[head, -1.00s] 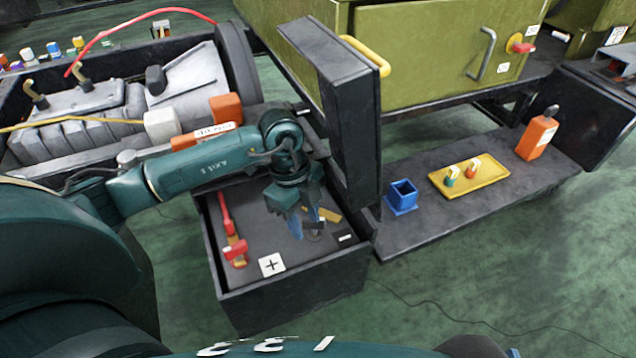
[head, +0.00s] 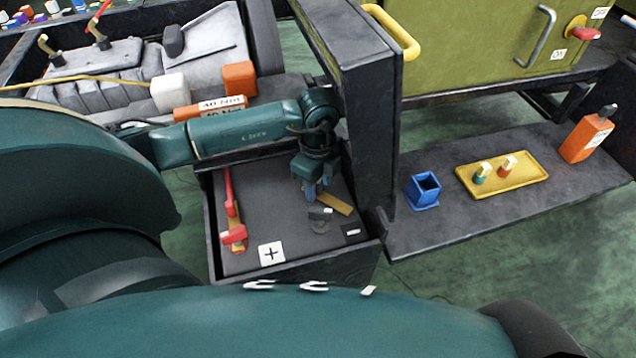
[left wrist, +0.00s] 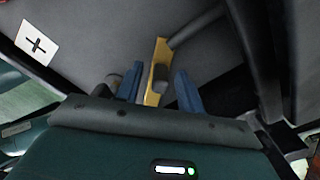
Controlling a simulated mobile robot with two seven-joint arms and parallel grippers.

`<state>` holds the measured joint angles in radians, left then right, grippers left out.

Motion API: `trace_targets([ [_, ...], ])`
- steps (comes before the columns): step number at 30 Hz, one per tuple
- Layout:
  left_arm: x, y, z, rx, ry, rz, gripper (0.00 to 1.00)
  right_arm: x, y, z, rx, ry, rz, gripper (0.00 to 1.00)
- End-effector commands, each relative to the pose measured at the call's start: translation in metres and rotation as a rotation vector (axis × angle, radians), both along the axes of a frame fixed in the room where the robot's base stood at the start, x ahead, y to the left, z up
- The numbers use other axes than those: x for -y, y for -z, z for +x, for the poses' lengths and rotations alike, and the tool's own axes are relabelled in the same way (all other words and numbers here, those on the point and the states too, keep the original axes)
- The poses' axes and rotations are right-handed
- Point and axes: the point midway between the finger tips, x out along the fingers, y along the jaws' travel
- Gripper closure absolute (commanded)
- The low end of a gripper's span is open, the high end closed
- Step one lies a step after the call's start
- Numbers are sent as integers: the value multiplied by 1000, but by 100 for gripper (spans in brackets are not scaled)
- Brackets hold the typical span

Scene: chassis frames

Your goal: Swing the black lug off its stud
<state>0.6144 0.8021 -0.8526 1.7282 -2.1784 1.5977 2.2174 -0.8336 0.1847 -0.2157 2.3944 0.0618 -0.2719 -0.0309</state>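The black lug (head: 336,204) shows as a brass strip in the open box, near the minus label; a dark cable end meets it in the left wrist view. A dark grey stud-like post (head: 320,221) with a dark top stands just in front of the strip; I cannot tell whether they touch. My left gripper (head: 316,192) is over the strip's far end. My right gripper is out of view.
A red lug and cable (head: 229,198) lie at the box's left, by a plus label (head: 271,252). A tall dark panel (head: 365,110) stands close right of my left arm. A blue cup (head: 423,189) and a yellow tray (head: 502,175) sit on the shelf at right.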

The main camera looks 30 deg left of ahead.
Motion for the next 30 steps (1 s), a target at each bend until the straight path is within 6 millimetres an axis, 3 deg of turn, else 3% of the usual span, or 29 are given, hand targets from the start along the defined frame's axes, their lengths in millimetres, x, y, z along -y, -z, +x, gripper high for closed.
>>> trace_targets([
  [9, 0, 3, 0, 0, 1, 0, 63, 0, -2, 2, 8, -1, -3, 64],
  [23, 0, 2, 0, 0, 1, 0, 100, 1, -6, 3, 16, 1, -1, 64],
  [30, 0, 2, 0, 0, 1, 0, 100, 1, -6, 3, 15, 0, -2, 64],
])
